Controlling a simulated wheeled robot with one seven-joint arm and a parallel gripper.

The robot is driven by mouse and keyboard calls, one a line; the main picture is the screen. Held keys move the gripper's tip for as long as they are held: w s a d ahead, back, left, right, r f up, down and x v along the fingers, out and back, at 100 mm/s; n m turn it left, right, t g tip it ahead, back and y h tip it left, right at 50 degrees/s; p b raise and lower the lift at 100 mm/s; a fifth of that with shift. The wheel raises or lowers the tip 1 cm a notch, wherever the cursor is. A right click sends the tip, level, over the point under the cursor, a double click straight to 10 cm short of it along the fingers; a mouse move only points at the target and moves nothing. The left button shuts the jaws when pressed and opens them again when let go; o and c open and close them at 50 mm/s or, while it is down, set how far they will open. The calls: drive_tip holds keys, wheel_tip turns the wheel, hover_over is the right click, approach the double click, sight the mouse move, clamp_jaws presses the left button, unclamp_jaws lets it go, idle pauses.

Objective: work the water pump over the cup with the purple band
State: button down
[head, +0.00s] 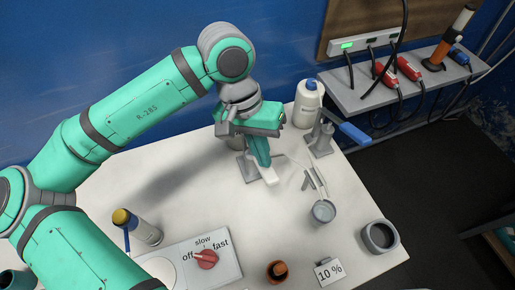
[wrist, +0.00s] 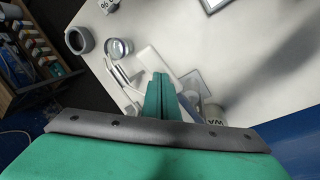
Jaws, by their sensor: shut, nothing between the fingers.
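My gripper (head: 260,162) is shut and empty, pointing down at the back of the white table over a grey base with a white plate (head: 268,180). Its teal fingers also show in the wrist view (wrist: 160,88). In the head view my gripper largely hides that area. A grey beaker-like cup (head: 322,212) stands to the front right of the gripper, apart from it.
A white bottle with a blue cap (head: 308,104) and a stand with a blue lever (head: 349,131) stand right of the gripper.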

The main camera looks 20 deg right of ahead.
drive_tip(key=shift+a+x, duration=0.2)
drive_tip(key=shift+x, duration=1.05)
drive_tip(key=shift+a+x, duration=0.25)
drive_tip(key=shift+x, duration=1.05)
drive_tip(key=shift+d+v, duration=0.2)
drive_tip(key=shift+v, duration=1.05)
drive_tip(key=shift+d+v, duration=0.25)
drive_tip(key=shift+v, duration=1)
drive_tip(key=shift+r, duration=0.15)
drive_tip(key=shift+w+r, duration=0.35)
drive_tip(key=shift+r, duration=0.55)
drive_tip(key=shift+w+r, duration=0.4)
drive_tip(key=shift+r, duration=0.5)
drive_tip(key=shift+w+r, duration=0.35)
drive_tip(key=shift+r, duration=0.55)
drive_tip(key=shift+a, duration=0.1)
